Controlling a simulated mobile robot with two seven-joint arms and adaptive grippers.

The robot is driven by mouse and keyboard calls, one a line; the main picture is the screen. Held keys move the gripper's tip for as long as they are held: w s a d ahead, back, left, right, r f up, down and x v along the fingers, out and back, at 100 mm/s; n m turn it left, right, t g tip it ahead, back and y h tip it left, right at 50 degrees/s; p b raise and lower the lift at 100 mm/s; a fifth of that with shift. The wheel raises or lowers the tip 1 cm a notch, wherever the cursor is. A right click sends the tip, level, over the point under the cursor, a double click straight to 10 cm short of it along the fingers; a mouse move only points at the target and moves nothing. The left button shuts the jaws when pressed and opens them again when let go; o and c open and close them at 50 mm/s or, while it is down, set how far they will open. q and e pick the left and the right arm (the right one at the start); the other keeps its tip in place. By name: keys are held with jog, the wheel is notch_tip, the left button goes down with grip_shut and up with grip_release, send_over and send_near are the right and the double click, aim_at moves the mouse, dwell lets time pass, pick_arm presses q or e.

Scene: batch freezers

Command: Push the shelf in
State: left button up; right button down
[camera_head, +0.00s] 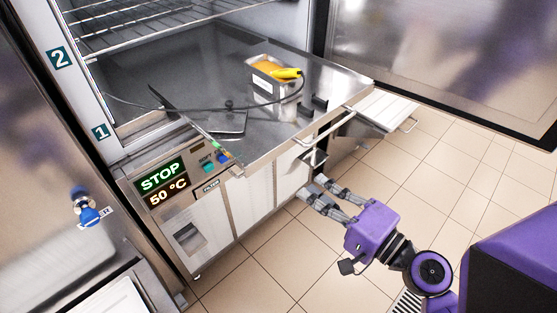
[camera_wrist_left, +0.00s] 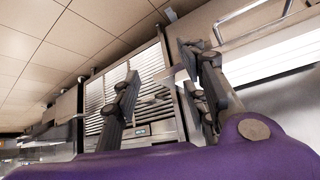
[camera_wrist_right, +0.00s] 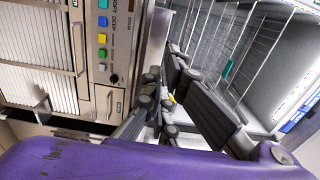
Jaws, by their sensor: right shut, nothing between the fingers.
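A wire shelf (camera_head: 150,38) spans the upper part of the open freezer in the head view. Long wire bars (camera_wrist_right: 232,48) also show in the right wrist view. A pale flat shelf (camera_head: 383,108) with a wire handle juts out beyond the counter's right end. I cannot tell which of these is the task's shelf. My right gripper (camera_head: 323,194) is shut and empty, low in front of the cabinet below the counter, apart from both. My left gripper (camera_wrist_left: 165,85) shows only in its wrist view, with its fingers spread and nothing between them.
The steel counter (camera_head: 205,85) holds a metal pan (camera_head: 272,88) with orange contents, a yellow-handled probe and its cable. A control panel (camera_head: 180,180) reads STOP and 50 °C. An open steel door (camera_head: 450,60) stands at the back right. Tiled floor (camera_head: 270,265) is clear in front.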

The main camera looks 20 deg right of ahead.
aim_at(269, 156)
jog(key=p+x, duration=0.1)
jog(key=x, duration=0.4)
jog(key=p+x, duration=0.2)
jog(key=x, duration=0.3)
jog(key=shift+w+r, duration=0.15)
jog(key=shift+r, duration=0.1)
jog(key=shift+w+a+f, duration=0.2)
jog(key=shift+w+a, duration=0.1)
jog(key=shift+w, duration=0.25)
pick_arm(q)
jog(key=r, duration=0.1)
jog(key=w+r, duration=0.1)
jog(key=r, duration=0.2)
jog(key=shift+w+d, duration=0.25)
jog(key=shift+a, duration=0.15)
